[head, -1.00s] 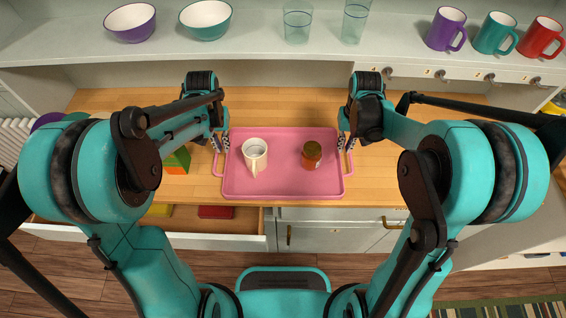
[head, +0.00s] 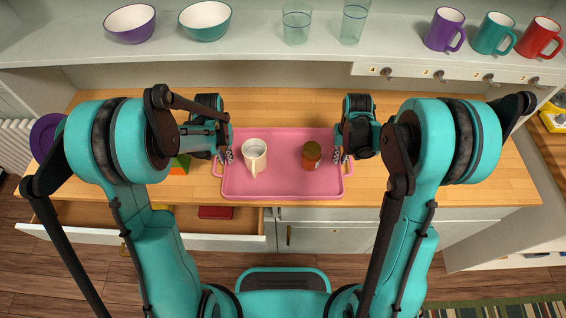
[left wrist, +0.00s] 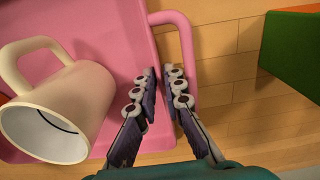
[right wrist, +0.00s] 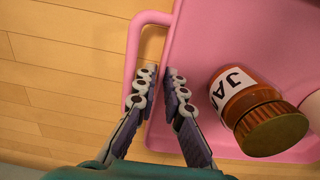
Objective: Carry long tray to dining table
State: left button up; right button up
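The long pink tray (head: 283,188) lies flat on the wooden counter, with a handle loop at each end. A cream mug (head: 254,157) stands at its left and a jar (head: 311,154) at its right. My left gripper (head: 225,157) is at the tray's left end; in the left wrist view its fingers (left wrist: 160,88) are nearly together across the tray's edge beside the handle. My right gripper (head: 342,157) is at the right end, its fingers (right wrist: 161,88) likewise close together across the edge. The edge between the pads is mostly hidden.
A drawer (head: 180,241) stands open below the counter at left. A green block (head: 180,165) is beside my left gripper. A shelf (head: 265,45) behind holds bowls, glasses and several mugs. Bare counter lies behind the tray.

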pick_arm(q)
jog(key=shift+f, duration=0.5)
pick_arm(e)
jog(key=shift+f, duration=0.5)
pick_arm(q)
grip_shut()
pick_arm(e)
grip_shut()
pick_arm(q)
jog(key=shift+r, duration=0.2)
pick_arm(e)
jog(key=shift+r, duration=0.2)
